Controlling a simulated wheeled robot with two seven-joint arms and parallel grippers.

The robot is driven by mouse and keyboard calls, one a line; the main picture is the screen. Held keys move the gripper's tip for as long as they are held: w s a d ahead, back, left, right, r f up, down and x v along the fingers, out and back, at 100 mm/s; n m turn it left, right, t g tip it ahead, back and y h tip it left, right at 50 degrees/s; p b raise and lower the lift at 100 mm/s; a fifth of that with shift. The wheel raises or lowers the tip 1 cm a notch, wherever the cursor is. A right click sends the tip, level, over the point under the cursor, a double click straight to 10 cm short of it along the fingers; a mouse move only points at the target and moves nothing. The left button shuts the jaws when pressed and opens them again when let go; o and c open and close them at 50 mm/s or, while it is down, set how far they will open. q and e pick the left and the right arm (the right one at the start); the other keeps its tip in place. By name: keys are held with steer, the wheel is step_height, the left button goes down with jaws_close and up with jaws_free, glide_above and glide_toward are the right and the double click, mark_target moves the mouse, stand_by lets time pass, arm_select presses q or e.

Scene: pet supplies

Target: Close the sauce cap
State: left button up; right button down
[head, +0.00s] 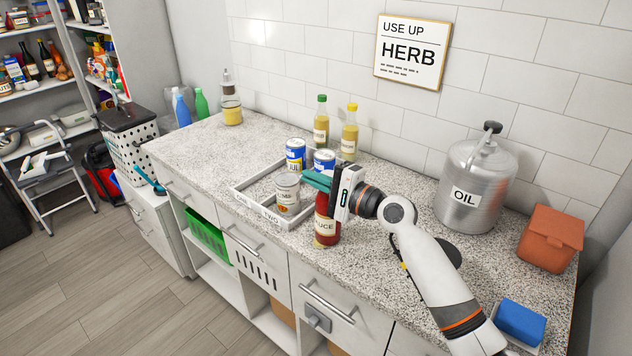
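The sauce bottle (326,228) is red with a label reading "UCE" in the part that shows. It stands upright on the speckled counter near its front edge, beside the right end of the tray. My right gripper (318,181) has teal fingers pointing left, level with the top of the bottle. The gripper and its fingers hide the bottle's top, so I cannot see the cap or whether it is open or closed. I cannot tell whether the fingers are apart, shut, or touching the cap. My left gripper is not in view.
A grey tray (243,197) holds several cans, one (287,192) close to my fingertips. Two yellow bottles (349,135) stand behind. A metal oil can (478,185), an orange box (550,238) and a blue block (521,322) are at right. The counter's left part is mostly clear.

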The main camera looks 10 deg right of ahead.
steer(key=shift+f+n+b, duration=0.35)
steer(key=shift+n, duration=0.15)
steer(key=shift+a, duration=0.1)
steer(key=c, duration=1.6)
jaws_free()
steer(key=shift+b+v, duration=1.25)
steer(key=shift+v, duration=4.85)
steer(key=shift+a, duration=0.1)
